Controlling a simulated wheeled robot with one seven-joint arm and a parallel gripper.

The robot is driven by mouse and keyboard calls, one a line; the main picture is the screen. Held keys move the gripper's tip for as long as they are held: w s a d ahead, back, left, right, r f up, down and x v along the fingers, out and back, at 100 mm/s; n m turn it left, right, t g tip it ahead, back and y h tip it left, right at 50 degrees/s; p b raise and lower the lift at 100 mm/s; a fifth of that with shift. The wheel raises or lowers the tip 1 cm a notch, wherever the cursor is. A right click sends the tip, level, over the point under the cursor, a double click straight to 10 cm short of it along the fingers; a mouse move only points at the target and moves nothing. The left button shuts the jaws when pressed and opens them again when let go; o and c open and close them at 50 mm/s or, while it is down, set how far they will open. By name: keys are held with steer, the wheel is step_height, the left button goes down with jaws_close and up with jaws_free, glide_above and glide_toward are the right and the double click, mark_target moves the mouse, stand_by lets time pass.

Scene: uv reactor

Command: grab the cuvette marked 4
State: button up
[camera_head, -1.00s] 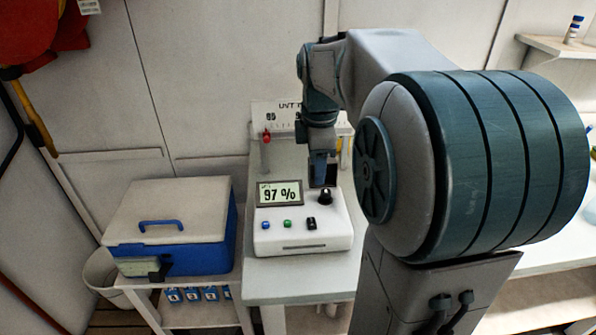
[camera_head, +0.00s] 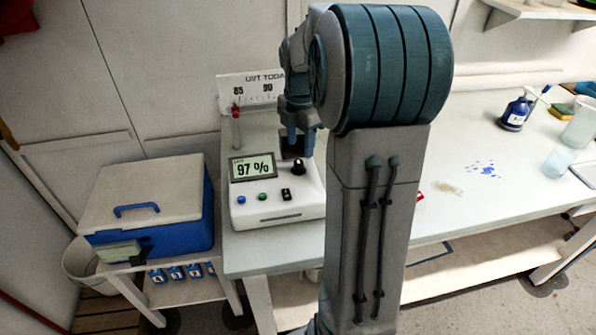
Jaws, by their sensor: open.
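My gripper (camera_head: 300,146) is open and points down over the back of the white meter (camera_head: 278,196), whose display reads 97 %. It is well to the right of and above the cuvettes. My own arm partly hides it.
The cooler box (camera_head: 150,205) with a pale lid stands on the white stand (camera_head: 205,290), with a bin (camera_head: 78,262) to its left.

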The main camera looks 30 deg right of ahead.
mark_target(298, 162)
steer(key=shift+a+f+p, duration=0.15)
steer(key=shift+f+p, duration=0.05)
steer(key=shift+f, duration=1.15)
steer(key=shift+a+f+p, duration=0.1)
steer(key=shift+f+p, duration=0.1)
steer(key=shift+f, duration=1.1)
steer(key=c, duration=1.1)
